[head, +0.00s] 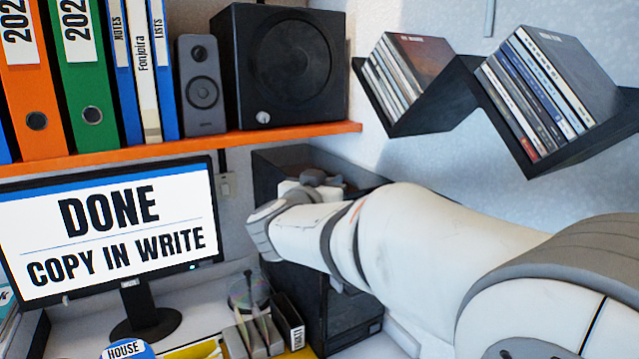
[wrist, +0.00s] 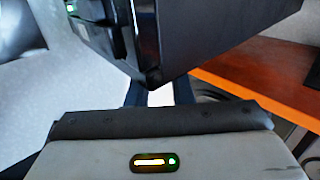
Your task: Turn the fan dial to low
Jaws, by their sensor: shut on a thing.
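A dark computer tower (head: 350,312) stands right of the monitor, mostly behind my arm in the head view. In the wrist view a dark casing (wrist: 215,40) with a rounded lower corner fills the upper middle, close in front of my gripper (wrist: 160,96). The two dark fingers stand a little apart and run up behind that corner, which hides their tips. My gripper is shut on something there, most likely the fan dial. The dial, its markings and its setting are hidden in both views.
An orange shelf (head: 200,143) with binders and a black speaker (head: 285,65) hangs above. Disc shelves (head: 430,110) are on the right wall. A monitor (head: 110,230) stands at left.

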